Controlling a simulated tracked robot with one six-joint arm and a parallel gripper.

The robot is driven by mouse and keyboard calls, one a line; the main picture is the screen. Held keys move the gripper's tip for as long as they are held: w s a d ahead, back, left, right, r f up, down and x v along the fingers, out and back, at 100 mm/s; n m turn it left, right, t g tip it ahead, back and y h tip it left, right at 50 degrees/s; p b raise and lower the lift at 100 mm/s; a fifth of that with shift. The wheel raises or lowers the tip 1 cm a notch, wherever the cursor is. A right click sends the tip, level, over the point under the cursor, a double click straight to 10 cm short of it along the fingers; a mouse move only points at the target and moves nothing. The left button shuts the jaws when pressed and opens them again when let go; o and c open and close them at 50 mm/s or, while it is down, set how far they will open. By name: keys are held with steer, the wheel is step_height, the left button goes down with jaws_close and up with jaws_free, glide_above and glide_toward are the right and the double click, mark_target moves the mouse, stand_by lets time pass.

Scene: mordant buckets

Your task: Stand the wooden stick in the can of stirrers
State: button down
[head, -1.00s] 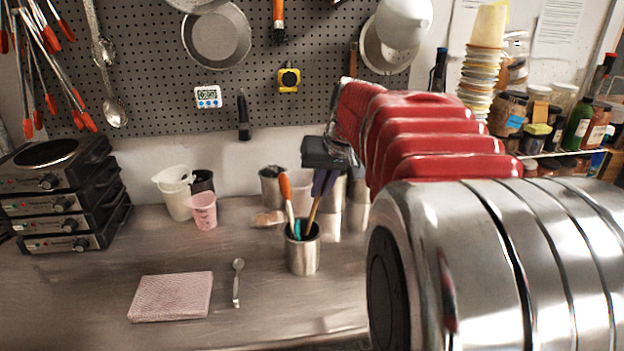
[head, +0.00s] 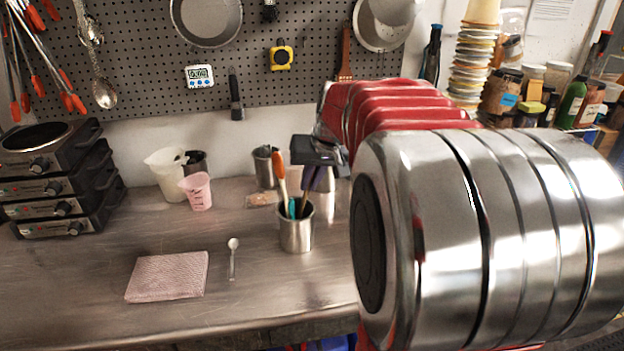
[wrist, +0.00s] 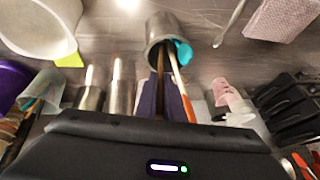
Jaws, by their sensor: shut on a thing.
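The metal can (head: 296,238) stands upright on the steel counter, with an orange-handled stirrer (head: 280,166) and a teal one (head: 292,208) in it. My gripper (head: 314,183) is above the can's mouth, its dark purple fingers shut on the wooden stick (head: 304,204). The stick slants slightly, and its lower end is inside the can's rim; how deep it goes is hidden. In the wrist view the can (wrist: 160,28) is at upper middle, and the stick (wrist: 160,72) runs from my fingers (wrist: 160,95) into its mouth beside the orange handle (wrist: 178,80).
Metal cups (head: 265,170) stand close behind the can. A pink cup (head: 197,192) and white jug (head: 168,176) are further left. A spoon (head: 232,258) and pink cloth (head: 167,277) lie front left.

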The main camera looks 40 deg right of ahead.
steer(key=c, duration=1.8)
jaws_free()
steer(key=shift+r, duration=0.15)
steer(key=v, duration=1.3)
steer(key=shift+s+r, duration=0.15)
steer(key=shift+r, duration=0.05)
